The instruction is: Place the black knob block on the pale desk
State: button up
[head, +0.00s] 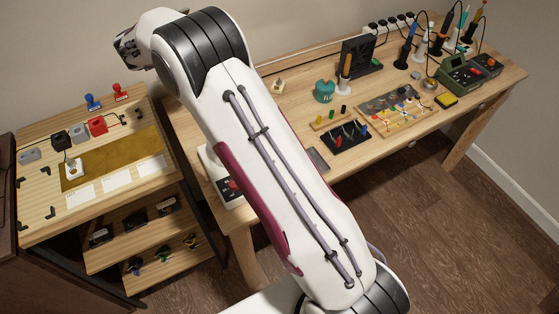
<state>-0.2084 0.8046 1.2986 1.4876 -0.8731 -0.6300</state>
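A black block (60,141) sits at the back of the left wooden bench, between a grey block (30,155) and another grey block (78,133). It may be the black knob block; a knob on it is too small to make out. Two pale wooden surfaces show: the left bench (35,222) and the long desk (415,140) at the right. I cannot tell which is the pale desk. My gripper (126,48) is at the upper left, raised above and behind the left bench, apart from the black block. Its fingers are mostly hidden and small, so its opening and any held thing are unclear.
A red block (97,126) stands right of the blocks, with two stamps (93,102) behind. A brown mat (110,155) and white cards (116,181) cover the left bench's middle. The long desk holds a circuit board (398,108) and tools. My arm hides part of it.

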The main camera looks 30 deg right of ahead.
jog(key=s+a+r+n+t+y, duration=0.2)
jog(key=a+r+y, duration=0.1)
jog(key=r, duration=0.4)
jog(key=s+a+r+n+t+y, duration=0.2)
jog(key=r+n+y, duration=0.1)
jog(key=r, duration=0.4)
jog(key=s+a+r+n+g+y, duration=0.1)
jog(key=s+a+r+n+y, duration=0.15)
jog(key=s, duration=0.35)
jog(key=s+a+r+n+y, duration=0.2)
jog(key=s+a+y, duration=0.1)
jog(key=s, duration=0.3)
jog(key=s+f+n+g, duration=0.2)
jog(key=s+f, duration=0.1)
jog(key=s, duration=0.7)
jog(key=s+f+n+g, duration=0.2)
jog(key=s, duration=0.8)
jog(key=s+d+f+g, duration=0.1)
jog(key=s+d+f, duration=0.1)
jog(key=s, duration=0.5)
jog(key=s+d+f+g+h, duration=0.1)
jog(key=s+d+f+g, duration=0.1)
jog(key=s+f, duration=0.3)
jog(key=s+d+f+g, duration=0.1)
jog(key=s+f, duration=0.3)
jog(key=s, duration=0.5)
jog(key=shift+s+d+f+g+h, duration=0.15)
jog(key=shift+s+d+g+h, duration=0.2)
jog(key=shift+d, duration=0.5)
